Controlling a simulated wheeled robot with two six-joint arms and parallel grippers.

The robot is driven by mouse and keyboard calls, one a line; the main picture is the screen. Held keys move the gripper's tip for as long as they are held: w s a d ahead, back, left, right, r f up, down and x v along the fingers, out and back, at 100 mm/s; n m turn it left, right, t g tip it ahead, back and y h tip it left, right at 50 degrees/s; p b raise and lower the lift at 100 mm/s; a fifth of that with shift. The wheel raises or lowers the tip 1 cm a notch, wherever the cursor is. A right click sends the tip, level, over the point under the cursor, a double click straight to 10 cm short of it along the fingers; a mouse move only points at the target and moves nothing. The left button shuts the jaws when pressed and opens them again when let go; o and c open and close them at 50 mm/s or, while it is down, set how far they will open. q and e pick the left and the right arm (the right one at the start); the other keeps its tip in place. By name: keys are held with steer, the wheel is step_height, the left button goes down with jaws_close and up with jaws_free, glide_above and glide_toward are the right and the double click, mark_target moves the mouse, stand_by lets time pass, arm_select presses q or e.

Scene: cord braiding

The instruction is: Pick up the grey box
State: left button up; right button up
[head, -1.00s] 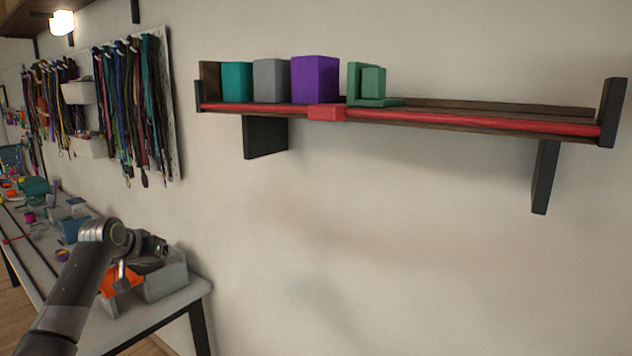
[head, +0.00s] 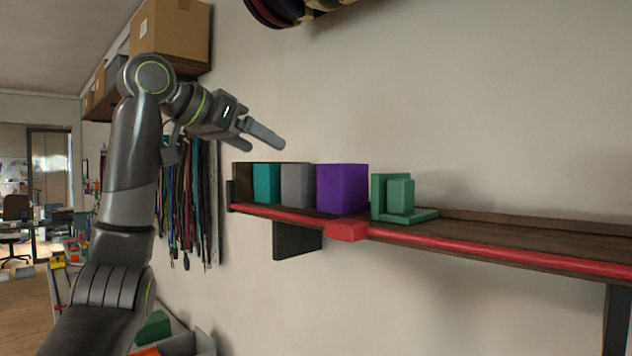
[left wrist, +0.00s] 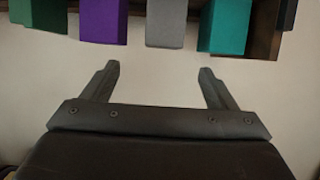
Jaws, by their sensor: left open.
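The grey box (head: 297,185) stands upright on the wall shelf, between the teal box (head: 267,183) and the purple box (head: 342,188). It also shows at the top of the left wrist view (left wrist: 166,22), cut off by the frame edge. My left gripper (head: 268,142) is open and empty, raised near the shelf, a little above the boxes in the head view. In the left wrist view its two fingers (left wrist: 158,72) point toward the row, with the grey box beyond the gap between them. My right gripper is not in view.
The shelf (head: 480,243) has a red front rail with a red block (head: 347,231) on it. A green bookend-like piece (head: 402,197) stands right of the purple box. The shelf further right is bare. Cords (head: 190,205) hang on the wall behind my left arm.

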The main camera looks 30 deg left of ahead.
mark_target(305, 172)
arm_select(q)
steer(key=p+x, duration=0.3)
steer(key=x, duration=0.5)
steer(key=shift+w+d+r, duration=0.1)
steer(key=shift+w+r, duration=0.05)
steer(key=shift+w, duration=0.05)
steer(key=shift+w+d+f+p, duration=0.1)
steer(key=shift+w+f+p, duration=0.1)
steer(key=shift+w+p, duration=0.2)
steer(key=shift+p, duration=0.25)
steer(key=p+x, duration=0.3)
steer(key=x, duration=0.1)
steer(key=shift+a+f, duration=0.15)
steer(key=shift+a, duration=0.15)
steer(key=shift+w+d+f, duration=0.1)
steer(key=shift+w+f, duration=0.2)
steer(key=shift+w, duration=0.1)
steer(key=shift+s, duration=0.1)
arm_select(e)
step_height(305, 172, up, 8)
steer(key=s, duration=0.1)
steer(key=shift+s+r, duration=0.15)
arm_select(q)
steer(key=shift+c, duration=0.4)
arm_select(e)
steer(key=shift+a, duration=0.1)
